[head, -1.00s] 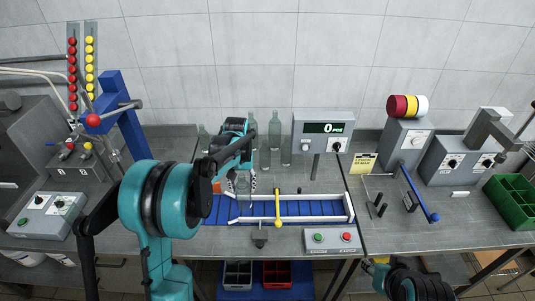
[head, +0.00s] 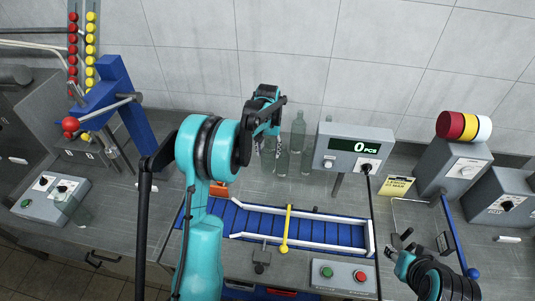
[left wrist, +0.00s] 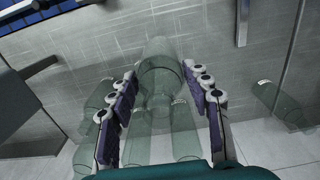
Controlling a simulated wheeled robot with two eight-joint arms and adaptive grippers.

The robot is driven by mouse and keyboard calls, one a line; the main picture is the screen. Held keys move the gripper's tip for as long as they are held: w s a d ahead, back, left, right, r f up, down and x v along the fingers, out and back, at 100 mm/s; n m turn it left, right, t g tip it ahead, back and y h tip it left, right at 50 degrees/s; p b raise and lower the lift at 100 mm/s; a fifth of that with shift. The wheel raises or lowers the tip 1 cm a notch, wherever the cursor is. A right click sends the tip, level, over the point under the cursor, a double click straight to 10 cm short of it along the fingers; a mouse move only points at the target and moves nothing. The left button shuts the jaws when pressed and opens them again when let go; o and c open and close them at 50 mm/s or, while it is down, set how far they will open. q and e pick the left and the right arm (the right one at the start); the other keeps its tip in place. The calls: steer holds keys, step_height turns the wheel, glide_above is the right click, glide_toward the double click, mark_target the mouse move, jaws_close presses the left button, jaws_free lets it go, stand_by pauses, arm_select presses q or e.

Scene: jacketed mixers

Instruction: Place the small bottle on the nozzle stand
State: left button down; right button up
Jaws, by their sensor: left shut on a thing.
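My left gripper (head: 266,146) is at the row of clear green bottles behind the blue conveyor, partly hidden by my arm. In the left wrist view its purple-padded fingers (left wrist: 162,116) are shut on a clear green bottle (left wrist: 160,68). The bottle's see-through body makes its outline hard to separate from the bottles behind. The nozzle station, with a blue column (head: 128,108) and thin metal tubes, stands at the left; which part is the stand is unclear. My right gripper (head: 404,244) is low at the right, apart from everything; its finger opening is unclear.
More clear bottles (head: 297,135) stand at the back. A blue conveyor (head: 320,228) with white rails and a yellow bar lies in front.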

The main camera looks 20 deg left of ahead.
arm_select(q)
steer(key=w+a+f, duration=0.4)
steer(key=a+f, duration=0.1)
steer(key=f, duration=0.3)
steer(key=shift+w+b, duration=0.25)
steer(key=shift+b, duration=0.15)
steer(key=shift+d+f, duration=0.1)
steer(key=shift+f, duration=0.05)
steer(key=c, duration=0.7)
jaws_free()
